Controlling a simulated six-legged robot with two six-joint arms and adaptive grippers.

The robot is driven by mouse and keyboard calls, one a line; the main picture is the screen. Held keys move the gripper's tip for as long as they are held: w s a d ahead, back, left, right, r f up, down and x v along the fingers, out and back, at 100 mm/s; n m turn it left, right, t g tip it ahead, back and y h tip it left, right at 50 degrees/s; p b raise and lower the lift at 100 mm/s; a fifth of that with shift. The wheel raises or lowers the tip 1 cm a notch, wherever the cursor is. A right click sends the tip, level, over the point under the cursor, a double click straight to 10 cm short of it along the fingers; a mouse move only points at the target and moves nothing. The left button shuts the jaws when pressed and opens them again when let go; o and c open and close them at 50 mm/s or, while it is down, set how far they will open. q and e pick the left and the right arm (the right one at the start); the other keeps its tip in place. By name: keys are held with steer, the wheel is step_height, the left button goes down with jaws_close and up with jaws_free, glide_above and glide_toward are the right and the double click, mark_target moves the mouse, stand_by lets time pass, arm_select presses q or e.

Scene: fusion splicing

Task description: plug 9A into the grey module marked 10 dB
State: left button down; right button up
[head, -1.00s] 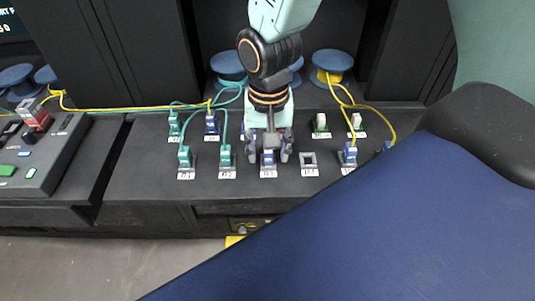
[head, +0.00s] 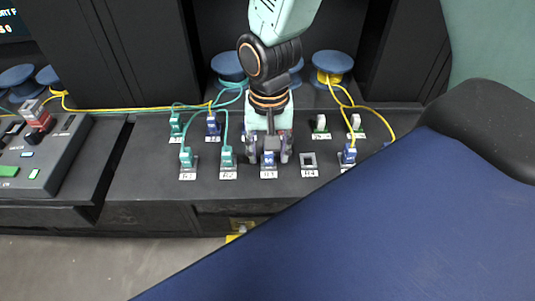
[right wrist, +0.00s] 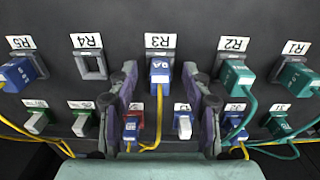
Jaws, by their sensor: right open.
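Plug 9A (right wrist: 160,72) is blue, with a yellow cable, and stands in the holder marked R3 in the right wrist view. It also shows in the head view (head: 269,158). My right gripper (right wrist: 160,80) is open, with one finger on each side of the plug; I cannot tell whether either touches it. In the head view the right gripper (head: 268,156) comes down over the front row from behind. I cannot make out a 10 dB mark on any module, so I cannot tell which is the grey one. My left gripper is out of view.
Holder R4 (right wrist: 93,65) is empty. Teal plug R2 (right wrist: 235,78) and a blue plug at R5 (right wrist: 18,74) stand on either side. Behind are further plugs, including a red-and-blue one (right wrist: 132,127). Yellow and teal cables run towards blue-topped spools (head: 332,63).

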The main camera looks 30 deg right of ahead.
stand_by(0.4)
jaws_close()
stand_by(0.4)
steer(key=shift+r, duration=0.1)
steer(key=shift+r+p, duration=2.9)
steer(key=shift+p, duration=0.65)
